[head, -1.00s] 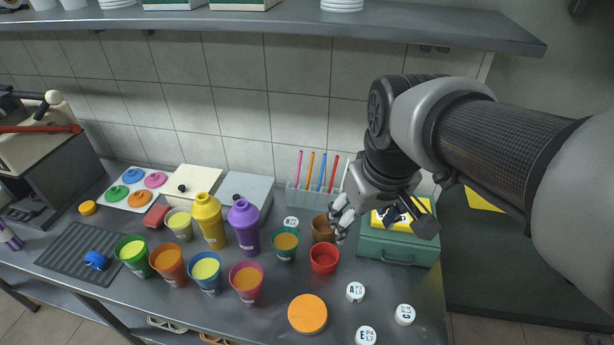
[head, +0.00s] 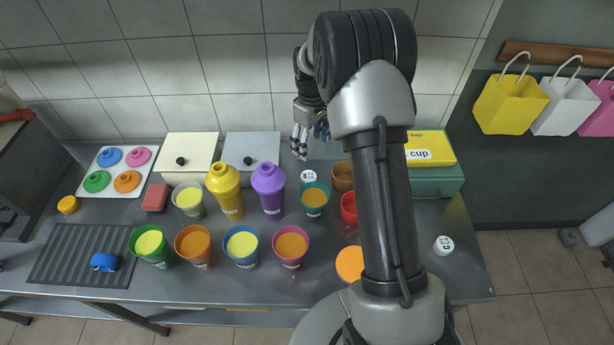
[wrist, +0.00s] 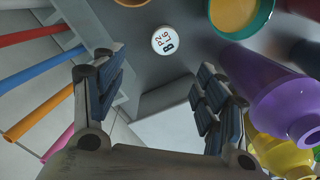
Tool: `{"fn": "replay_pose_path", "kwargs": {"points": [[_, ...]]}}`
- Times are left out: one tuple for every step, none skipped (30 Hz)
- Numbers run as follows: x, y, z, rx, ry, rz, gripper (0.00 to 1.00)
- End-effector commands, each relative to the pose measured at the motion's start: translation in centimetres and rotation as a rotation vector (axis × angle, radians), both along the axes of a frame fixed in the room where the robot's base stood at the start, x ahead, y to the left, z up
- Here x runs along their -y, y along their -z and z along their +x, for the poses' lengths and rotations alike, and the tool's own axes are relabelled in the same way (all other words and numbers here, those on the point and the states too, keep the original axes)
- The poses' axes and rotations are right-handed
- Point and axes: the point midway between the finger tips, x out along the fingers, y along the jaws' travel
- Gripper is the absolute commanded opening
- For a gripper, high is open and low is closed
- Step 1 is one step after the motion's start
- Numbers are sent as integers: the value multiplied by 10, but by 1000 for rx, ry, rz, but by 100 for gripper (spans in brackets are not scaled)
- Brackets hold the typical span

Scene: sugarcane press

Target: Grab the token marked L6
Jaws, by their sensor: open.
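The token marked L6 (wrist: 165,39) is a small white disc with "B", "P2" and a red "L6" on its top. It lies flat on the grey counter. In the head view the token (head: 308,176) is behind the teal cup, near the back of the counter. My gripper (head: 300,142) is above and behind it, close to the wall. In the wrist view my gripper (wrist: 154,70) has its fingers spread wide with nothing between them. The token lies beyond the fingertips, apart from them.
A teal cup (head: 314,198), purple bottle (head: 269,188) and yellow bottle (head: 226,189) stand near the token. A holder with coloured straws (wrist: 40,77) is at the left in the wrist view. Another white token (head: 443,245) lies at the right. My arm hides part of the counter.

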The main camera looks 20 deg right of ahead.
Motion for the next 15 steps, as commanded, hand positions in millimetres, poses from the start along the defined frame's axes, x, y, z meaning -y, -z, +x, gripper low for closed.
{"fn": "replay_pose_path", "kwargs": {"points": [[0, 16, -1, -4, 0, 1, 66], [-1, 23, -1, -5, 0, 1, 66], [-1, 32, -1, -4, 0, 1, 66], [-1, 39, -1, -4, 0, 1, 66], [-1, 45, -1, -4, 0, 1, 66], [-1, 54, -1, -4, 0, 0, 66], [-1, 61, -2, -4, 0, 1, 66], [-1, 67, -1, -4, 1, 0, 66], [-1, 74, -1, -3, 1, 1, 66], [-1, 79, -2, -4, 1, 0, 66], [-1, 84, -2, -4, 1, 0, 66], [-1, 88, -1, -3, 1, 1, 66], [-1, 91, -1, -1, 1, 0, 66], [-1, 94, -1, -1, 1, 0, 66], [-1, 96, -1, -1, 1, 0, 66]]}}
